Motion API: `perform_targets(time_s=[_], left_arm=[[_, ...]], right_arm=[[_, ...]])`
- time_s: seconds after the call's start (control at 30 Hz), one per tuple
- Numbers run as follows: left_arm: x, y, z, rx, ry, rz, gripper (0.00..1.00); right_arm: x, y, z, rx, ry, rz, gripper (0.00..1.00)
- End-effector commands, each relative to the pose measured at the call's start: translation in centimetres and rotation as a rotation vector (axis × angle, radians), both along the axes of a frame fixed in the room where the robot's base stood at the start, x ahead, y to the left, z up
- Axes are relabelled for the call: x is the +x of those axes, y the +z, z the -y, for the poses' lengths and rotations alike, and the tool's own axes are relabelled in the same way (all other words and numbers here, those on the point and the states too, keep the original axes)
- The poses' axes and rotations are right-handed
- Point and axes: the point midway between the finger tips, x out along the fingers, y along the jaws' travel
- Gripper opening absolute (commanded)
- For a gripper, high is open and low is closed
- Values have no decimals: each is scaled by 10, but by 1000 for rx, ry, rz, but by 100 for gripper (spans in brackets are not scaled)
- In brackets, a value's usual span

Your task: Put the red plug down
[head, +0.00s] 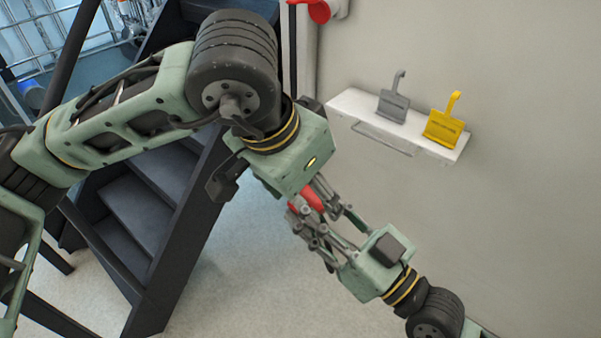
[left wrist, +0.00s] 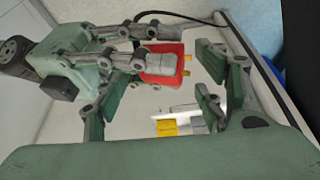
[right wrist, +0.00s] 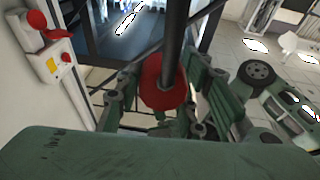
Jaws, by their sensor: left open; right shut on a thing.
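The red plug (head: 308,200) is held in the air between my two grippers. My right gripper (head: 306,218) comes from the lower right and is shut on the plug; in the left wrist view its fingers close on the plug (left wrist: 165,62), with metal pins showing on one side. In the right wrist view the plug (right wrist: 163,85) sits between the fingers, with a dark cable or rod shape rising above it. My left gripper (head: 338,208) comes from above and is open around the plug's area, with its fingers apart in the left wrist view (left wrist: 160,105). Its fingers partly hide the plug.
A white wall shelf (head: 355,104) holds a grey tag (head: 393,106) and a yellow tag (head: 443,128), with free shelf room at its left end. A red wall socket (head: 321,11) is above. Dark stairs (head: 150,205) stand at the left; the pale floor (head: 270,270) is clear.

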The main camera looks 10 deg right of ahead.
Motion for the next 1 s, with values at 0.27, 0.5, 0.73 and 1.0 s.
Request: perform_targets(time_s=[0.27, 0.5, 0.73, 1.0], left_arm=[[3, -10, 3, 0, 0, 0, 64], [2, -10, 3, -1, 0, -1, 58], [2, -10, 3, -1, -1, -1, 38], [0, -10, 5, -4, -5, -5, 15]], right_arm=[[0, 1, 0, 1, 0, 2, 0], [0, 1, 0, 1, 0, 2, 0], [0, 1, 0, 1, 0, 2, 0], [0, 1, 0, 1, 0, 2, 0]])
